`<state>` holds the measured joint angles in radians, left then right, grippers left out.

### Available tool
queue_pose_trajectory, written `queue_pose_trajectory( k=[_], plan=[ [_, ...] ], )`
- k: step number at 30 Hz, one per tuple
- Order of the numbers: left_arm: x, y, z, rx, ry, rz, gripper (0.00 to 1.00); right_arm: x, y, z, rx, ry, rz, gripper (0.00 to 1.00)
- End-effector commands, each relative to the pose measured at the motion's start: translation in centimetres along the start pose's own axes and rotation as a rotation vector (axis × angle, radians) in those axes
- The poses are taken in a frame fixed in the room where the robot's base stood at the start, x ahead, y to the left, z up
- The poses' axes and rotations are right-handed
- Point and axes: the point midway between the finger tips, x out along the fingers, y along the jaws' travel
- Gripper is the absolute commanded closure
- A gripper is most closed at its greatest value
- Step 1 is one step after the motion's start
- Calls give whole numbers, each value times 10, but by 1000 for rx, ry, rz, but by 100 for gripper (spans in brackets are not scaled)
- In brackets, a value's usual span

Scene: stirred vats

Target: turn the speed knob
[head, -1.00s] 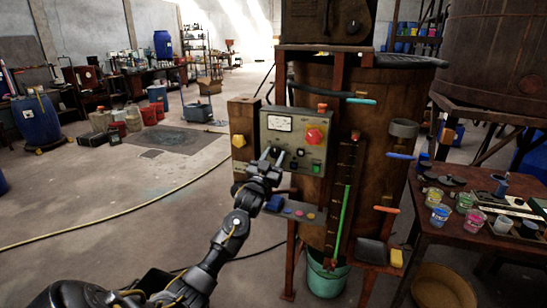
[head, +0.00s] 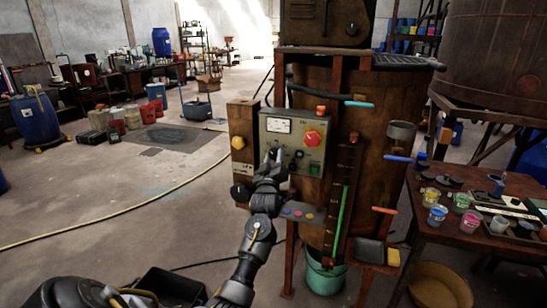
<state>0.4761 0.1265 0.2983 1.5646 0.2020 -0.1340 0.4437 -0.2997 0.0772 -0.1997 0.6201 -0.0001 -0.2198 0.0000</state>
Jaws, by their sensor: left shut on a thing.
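The grey control panel (head: 268,140) is fixed to the front of the wooden vat. It has a white meter (head: 279,125) at its upper left, a red knob (head: 312,138) at its right and a green button (head: 315,170) below that. My left gripper (head: 273,156) is at the panel's lower left, just under the meter. Its fingers are shut on a small knob there, seemingly the speed knob, which they hide almost fully. A small dark knob (head: 298,155) shows to the right of the fingers. My right gripper is out of view.
A wooden post (head: 241,135) stands left of the panel. A small shelf with coloured buttons (head: 299,212) juts out below it. A green sight tube (head: 341,210) and a teal bucket (head: 325,275) are to the right. A table of paint cups (head: 450,235) stands at the far right.

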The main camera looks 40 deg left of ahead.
Motion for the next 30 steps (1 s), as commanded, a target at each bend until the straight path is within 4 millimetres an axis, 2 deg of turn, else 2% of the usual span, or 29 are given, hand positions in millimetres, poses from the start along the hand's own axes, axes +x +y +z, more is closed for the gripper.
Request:
queue_pose_trajectory(
  k=[10,27,28,30],
  plan=[
    [0,1,-1,-140,2,-58,85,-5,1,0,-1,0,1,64],
    [0,1,-2,-166,3,-69,85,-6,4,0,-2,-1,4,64],
    [0,1,-2,-166,3,-69,60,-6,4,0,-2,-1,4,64],
    [0,1,-1,-166,3,-69,51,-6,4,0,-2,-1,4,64]
  ],
)
